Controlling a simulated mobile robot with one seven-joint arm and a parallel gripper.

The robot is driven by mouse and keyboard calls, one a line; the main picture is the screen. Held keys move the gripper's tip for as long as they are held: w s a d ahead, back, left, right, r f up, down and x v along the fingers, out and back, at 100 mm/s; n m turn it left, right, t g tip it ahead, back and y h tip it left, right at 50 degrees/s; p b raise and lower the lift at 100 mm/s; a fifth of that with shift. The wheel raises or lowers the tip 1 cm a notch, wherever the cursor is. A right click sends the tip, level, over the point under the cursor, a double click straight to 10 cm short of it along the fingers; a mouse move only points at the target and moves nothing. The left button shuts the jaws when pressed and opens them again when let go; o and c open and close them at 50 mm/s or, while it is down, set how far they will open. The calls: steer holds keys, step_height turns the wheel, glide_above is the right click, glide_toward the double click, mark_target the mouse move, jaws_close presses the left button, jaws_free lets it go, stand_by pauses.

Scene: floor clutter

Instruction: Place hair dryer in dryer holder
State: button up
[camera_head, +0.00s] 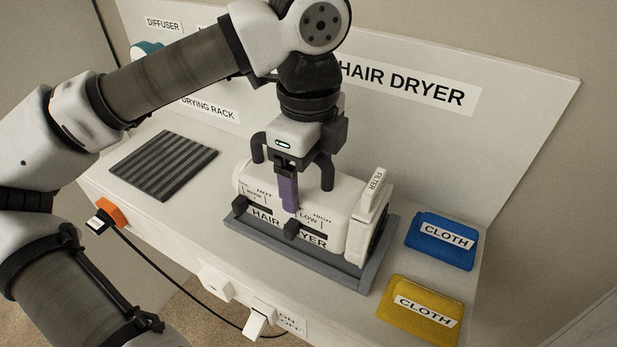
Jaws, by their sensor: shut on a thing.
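The hair dryer (330,228) is a white, rounded body with HOT and LOW/HIGH markings and a HAIR DRYER label on its front side. It lies on a grey tray-like base (351,278), which looks like the dryer holder. Dark pegs stand at the dryer's front side and partly cover the label. My gripper (292,180) is directly above the dryer, pointing down, with its dark fingers at the dryer's top. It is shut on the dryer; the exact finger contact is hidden. A purple strip (289,192) stands between the fingers; I cannot tell what it belongs to.
A white FILTER piece (374,188) is at the dryer's right end. A blue cloth (441,241) and a yellow cloth (420,309) lie at right. A dark ribbed mat (163,165) lies at left. An orange-and-black plug (109,214) and a cable are at the front edge.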

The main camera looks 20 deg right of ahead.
steer(key=shift+f, duration=0.95)
steer(key=shift+f, duration=0.2)
steer(key=o, duration=1.8)
steer(key=shift+o, duration=0.2)
step_height(320, 180, up, 12)
steer(key=shift+r+b, duration=0.1)
steer(key=shift+b, duration=0.2)
steer(key=shift+r, duration=0.1)
